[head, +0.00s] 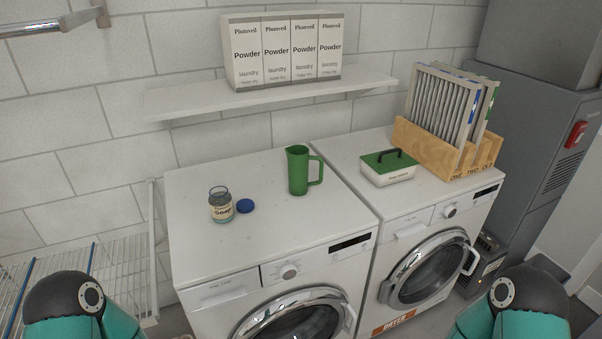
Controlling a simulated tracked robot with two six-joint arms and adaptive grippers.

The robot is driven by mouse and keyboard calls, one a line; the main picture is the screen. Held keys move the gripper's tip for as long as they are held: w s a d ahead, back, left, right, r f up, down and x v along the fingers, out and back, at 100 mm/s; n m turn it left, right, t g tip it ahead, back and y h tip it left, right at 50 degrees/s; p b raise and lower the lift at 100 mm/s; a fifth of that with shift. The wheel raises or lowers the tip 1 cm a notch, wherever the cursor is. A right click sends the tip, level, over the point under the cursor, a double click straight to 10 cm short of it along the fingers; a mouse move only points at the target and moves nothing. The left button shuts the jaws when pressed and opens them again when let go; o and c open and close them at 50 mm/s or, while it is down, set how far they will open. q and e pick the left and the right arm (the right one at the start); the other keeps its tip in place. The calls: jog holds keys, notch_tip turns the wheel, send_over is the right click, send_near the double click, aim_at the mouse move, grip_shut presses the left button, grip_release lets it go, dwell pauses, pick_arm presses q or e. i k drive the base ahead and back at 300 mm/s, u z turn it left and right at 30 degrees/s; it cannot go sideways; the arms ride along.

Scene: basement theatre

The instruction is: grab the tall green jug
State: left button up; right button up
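The tall green jug (298,172) stands upright on top of the left white machine (260,235), near its right edge. Its handle points right and its spout points left. Nothing touches it. Parts of my two arms show at the bottom left and bottom right corners, well short of the jug. Neither gripper is in the picture.
A glass soap jar (220,205) and a blue lid (245,206) sit left of the jug. A green-lidded box (389,167) and a wooden filter crate (444,152) stand on the right machine (436,209). A shelf (190,102) with powder boxes (283,50) hangs behind.

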aim_at(298, 156)
jog(key=z, duration=0.6)
jog(key=i, duration=0.15)
jog(key=u, duration=2.85)
jog(key=k, duration=1.4)
jog(key=z, duration=1)
jog(key=i, duration=1.1)
jog(key=z, duration=0.05)
